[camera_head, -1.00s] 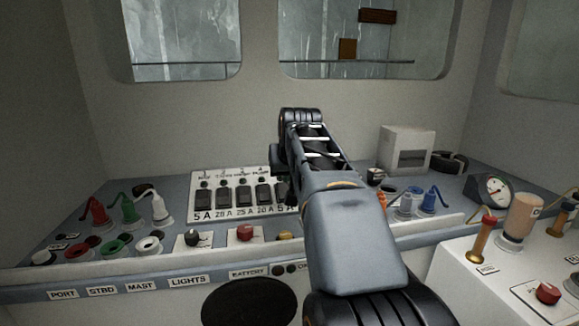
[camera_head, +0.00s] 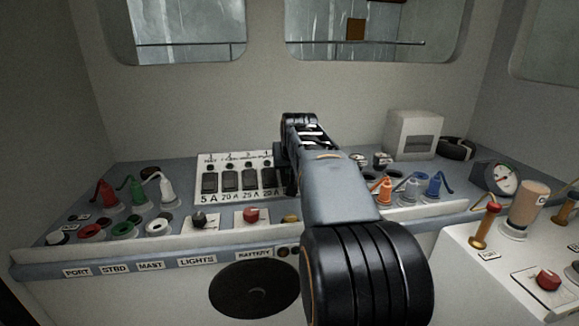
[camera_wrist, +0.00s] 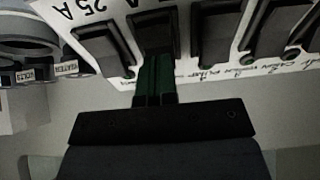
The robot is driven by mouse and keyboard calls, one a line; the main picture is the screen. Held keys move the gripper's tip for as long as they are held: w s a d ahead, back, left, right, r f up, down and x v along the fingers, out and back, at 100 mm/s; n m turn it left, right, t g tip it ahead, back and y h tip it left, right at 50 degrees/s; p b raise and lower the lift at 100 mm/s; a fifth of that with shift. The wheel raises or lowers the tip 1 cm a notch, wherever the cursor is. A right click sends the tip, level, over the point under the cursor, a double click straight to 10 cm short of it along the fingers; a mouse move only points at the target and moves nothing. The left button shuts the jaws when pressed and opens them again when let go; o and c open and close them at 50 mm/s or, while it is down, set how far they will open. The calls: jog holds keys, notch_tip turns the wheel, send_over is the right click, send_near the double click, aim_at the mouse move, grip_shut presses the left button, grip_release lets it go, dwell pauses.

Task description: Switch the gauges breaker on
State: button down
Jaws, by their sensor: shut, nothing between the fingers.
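The breaker panel (camera_head: 240,158) is a white plate on the console with a row of black switches marked with amp ratings. My arm covers its right end in the head view. In the wrist view the panel's white face (camera_wrist: 85,12) shows upside down, with several black switches and small green lamps. Printed names are too small to read, so I cannot tell which switch is the gauges one. My gripper (camera_wrist: 155,88) is shut and empty, its dark green fingertips at the lamp-side end of the second switch from the left (camera_wrist: 153,30). I cannot tell whether they touch.
Coloured cables and sockets (camera_head: 133,195) stand left of the panel. A red knob (camera_head: 251,215) sits in front of it. Orange and blue plugs (camera_head: 433,185), a white box (camera_head: 412,135) and a gauge (camera_head: 500,178) are to the right. Windows are behind.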

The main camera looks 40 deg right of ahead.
jog(key=shift+r, duration=0.1)
jog(key=shift+w+r+g+p, duration=0.15)
jog(key=shift+g+p, duration=0.15)
jog(key=shift+p, duration=0.55)
jog(key=g+p, duration=0.1)
jog(key=p, duration=0.2)
jog(key=shift+w+d+y, duration=0.25)
jog(key=shift+w+y, duration=0.1)
jog(key=shift+y, duration=0.05)
jog(key=shift+f+b, duration=0.45)
jog(key=shift+b, duration=0.05)
jog(key=shift+s, duration=0.1)
jog(key=shift+s+a+f, duration=0.1)
jog(key=shift+f, duration=0.05)
jog(key=shift+s+a+f+b, duration=0.25)
jog(key=shift+s+b, duration=0.3)
jog(key=shift+b, duration=0.15)
jog(key=shift+r, duration=0.15)
